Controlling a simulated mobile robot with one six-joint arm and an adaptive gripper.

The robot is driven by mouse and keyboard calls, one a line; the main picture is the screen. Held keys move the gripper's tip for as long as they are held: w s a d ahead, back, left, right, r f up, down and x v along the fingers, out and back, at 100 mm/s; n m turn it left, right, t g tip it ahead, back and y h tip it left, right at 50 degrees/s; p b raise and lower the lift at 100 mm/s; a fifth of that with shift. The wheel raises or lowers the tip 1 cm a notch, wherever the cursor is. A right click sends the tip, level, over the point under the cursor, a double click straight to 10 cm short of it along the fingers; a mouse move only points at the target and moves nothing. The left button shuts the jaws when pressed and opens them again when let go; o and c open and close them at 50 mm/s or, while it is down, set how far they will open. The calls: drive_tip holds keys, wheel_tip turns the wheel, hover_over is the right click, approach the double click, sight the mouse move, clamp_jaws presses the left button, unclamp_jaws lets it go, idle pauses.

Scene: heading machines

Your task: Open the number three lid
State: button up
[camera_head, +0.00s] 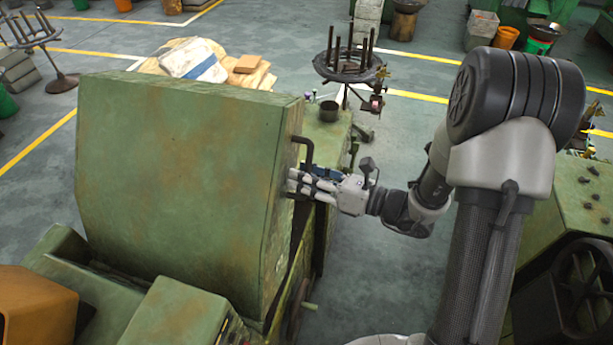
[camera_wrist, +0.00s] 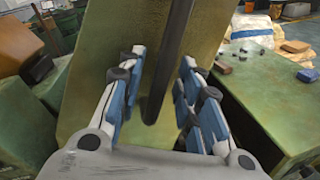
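The large green, worn lid (camera_head: 180,180) of a machine stands at the left in the head view, raised and tilted above the machine body. No number shows on it. A dark bar handle (camera_head: 306,152) sits on its right edge. My gripper (camera_head: 293,184) is close to that edge, at the handle's lower end. In the wrist view the dark handle (camera_wrist: 170,60) runs down between the blue-padded fingers of my gripper (camera_wrist: 160,85). The fingers are apart, with space beside the bar; I see no clear grip on it. The lid's green face (camera_wrist: 105,55) lies behind.
An orange-brown box (camera_head: 38,308) and a green housing (camera_head: 175,312) stand at the front left. Sacks (camera_head: 195,60) and a round rack with upright rods (camera_head: 350,65) are behind. Another green machine (camera_head: 575,200) is at the right. Grey floor (camera_head: 375,285) is clear between the machines.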

drive_tip(key=shift+d, duration=0.1)
drive_tip(key=v, duration=1.2)
drive_tip(key=s+a+f+n+g+h+b, duration=0.25)
drive_tip(key=s+a+n+g+b, duration=0.2)
drive_tip(key=s+n, duration=0.3)
drive_tip(key=s+a+f+n+g+h+b, duration=0.25)
drive_tip(key=s+a+n+g+b, duration=0.2)
drive_tip(key=s+n, duration=0.3)
drive_tip(key=s+d+f+n+t+h+b, duration=0.2)
drive_tip(key=d+n+t+h+b, duration=0.3)
drive_tip(key=d+n+h+b, duration=0.4)
drive_tip(key=s+n, duration=0.1)
drive_tip(key=n, duration=0.3)
drive_tip(key=shift+s+d+f+n+h, duration=0.2)
drive_tip(key=shift+d+f+n+h, duration=0.1)
drive_tip(key=shift+d+f, duration=0.1)
